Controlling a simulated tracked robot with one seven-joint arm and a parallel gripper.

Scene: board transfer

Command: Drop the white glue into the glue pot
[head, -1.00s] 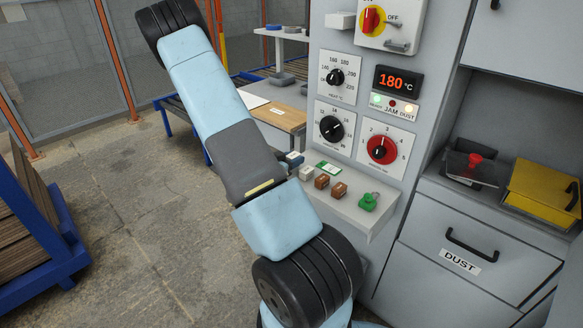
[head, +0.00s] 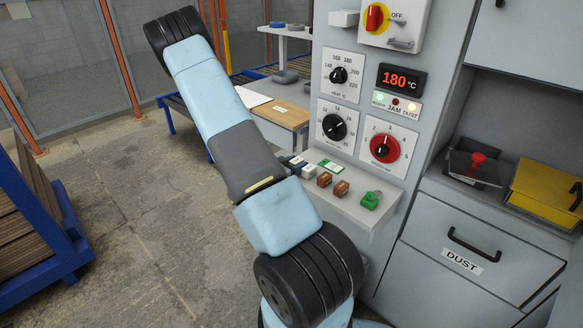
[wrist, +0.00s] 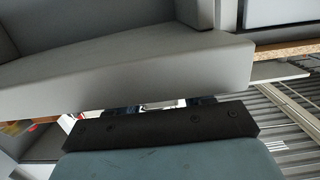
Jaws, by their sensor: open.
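In the head view, several small blocks sit on the machine's narrow ledge (head: 352,207): a pale one (head: 305,171), two brown ones (head: 324,179) and a green one (head: 370,200). The pale block may be the white glue; I cannot tell surely. In an alcove at right are a dark holder with a red knob (head: 478,159) and a yellow lidded box (head: 545,190); I cannot tell which, if either, is the glue pot. My gripper (wrist: 162,105) shows partly behind a black bar in the wrist view. It is open, with a grey machine surface close ahead.
The machine's control panel (head: 364,103) stands behind the ledge, with a drawer marked DUST (head: 474,257) below the alcove. A wooden-topped bench (head: 288,116) is behind my arm. A blue-framed stack of boards (head: 30,222) stands at left. The floor between is clear.

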